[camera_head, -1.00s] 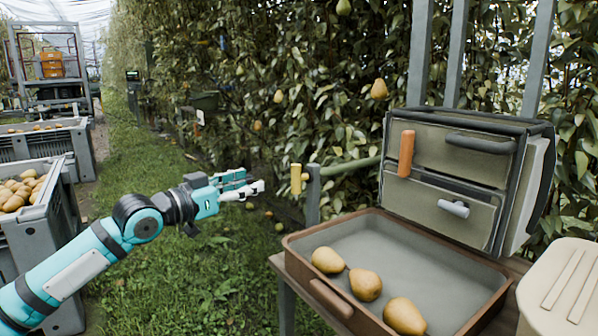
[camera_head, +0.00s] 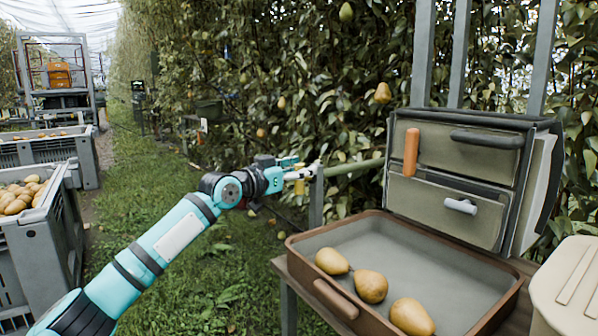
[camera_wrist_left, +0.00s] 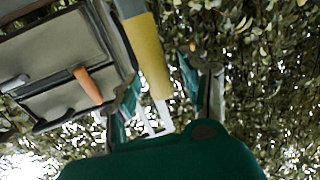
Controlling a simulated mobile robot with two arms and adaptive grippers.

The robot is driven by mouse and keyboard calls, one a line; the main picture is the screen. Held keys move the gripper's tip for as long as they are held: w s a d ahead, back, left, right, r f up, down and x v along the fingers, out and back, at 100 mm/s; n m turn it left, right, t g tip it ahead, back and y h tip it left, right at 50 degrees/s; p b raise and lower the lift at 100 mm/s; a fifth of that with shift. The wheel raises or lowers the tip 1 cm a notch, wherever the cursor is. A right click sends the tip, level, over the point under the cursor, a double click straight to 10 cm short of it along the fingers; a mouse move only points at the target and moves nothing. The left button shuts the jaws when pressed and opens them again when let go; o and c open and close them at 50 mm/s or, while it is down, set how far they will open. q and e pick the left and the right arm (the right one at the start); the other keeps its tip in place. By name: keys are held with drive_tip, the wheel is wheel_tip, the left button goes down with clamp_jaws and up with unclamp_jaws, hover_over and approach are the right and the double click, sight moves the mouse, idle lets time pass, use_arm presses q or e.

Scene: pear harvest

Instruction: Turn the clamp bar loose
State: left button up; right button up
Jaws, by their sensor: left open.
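The yellow clamp bar (camera_head: 299,188) sits upright on a grey post at the end of a green pole, left of the open case. In the head view most of it is hidden by my left gripper (camera_head: 302,173), which is right at it. In the left wrist view the yellow bar (camera_wrist_left: 148,55) lies between the two spread fingers of my left gripper (camera_wrist_left: 163,75), closer to the left finger. The fingers are open, and I cannot tell whether one touches the bar. My right gripper is not in view.
An open brown case (camera_head: 345,228) with several pears stands on a table at the right, its lid raised with an orange handle (camera_head: 411,152). A beige box (camera_head: 570,285) is at the right edge. Grey crates (camera_head: 40,245) stand left; grass lies between.

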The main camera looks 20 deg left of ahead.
use_arm(q)
drive_tip(key=shift+c, duration=0.2)
clamp_jaws()
